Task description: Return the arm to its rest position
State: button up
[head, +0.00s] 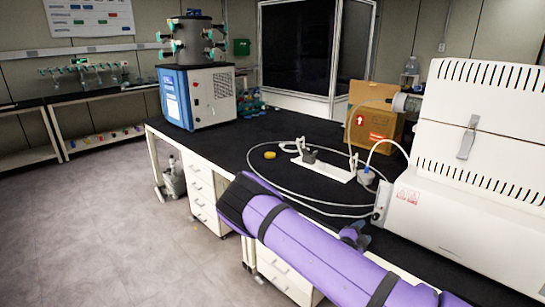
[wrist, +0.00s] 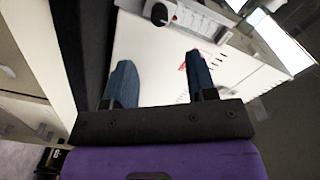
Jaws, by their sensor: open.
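My purple arm (head: 310,245) reaches across the lower part of the head view, over the front edge of the black bench (head: 230,148). My gripper (wrist: 159,62) shows in the wrist view with its two blue fingers spread apart and nothing between them. Beyond the fingers is the white body of a machine (wrist: 150,45). In the head view, bluish parts that look like the fingers (head: 355,236) show just behind my arm, close to the white machine's left side. The rest of my gripper is hidden there.
The large white machine (head: 480,150) stands close on the right. A white stand (head: 322,166), looped tubing, a yellow cap (head: 269,155) and a cardboard box (head: 372,118) are on the bench. The blue freeze dryer (head: 198,95) is at the back left. The floor (head: 100,220) at left is clear.

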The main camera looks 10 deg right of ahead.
jog(key=s+r+m+g+y, duration=0.2)
jog(key=s+r+m+g, duration=0.45)
jog(key=r+m, duration=0.7)
jog(key=s+r+m+g+y, duration=0.4)
jog(key=s+r+m, duration=0.55)
jog(key=m, duration=0.75)
jog(key=s+a+r+m+t+y, duration=0.2)
jog(key=s+a+r+m+y, duration=0.2)
jog(key=s+r+m, duration=0.5)
jog(key=s+a+r+m+t+y, duration=0.3)
jog(key=s+a+r+m, duration=0.3)
jog(key=s+r+m, duration=0.4)
jog(key=shift+s+a+r+y, duration=0.3)
jog(key=shift+s+r+y, duration=0.5)
jog(key=shift+s, duration=1)
jog(key=shift+r+m, duration=0.1)
jog(key=shift+m, duration=0.15)
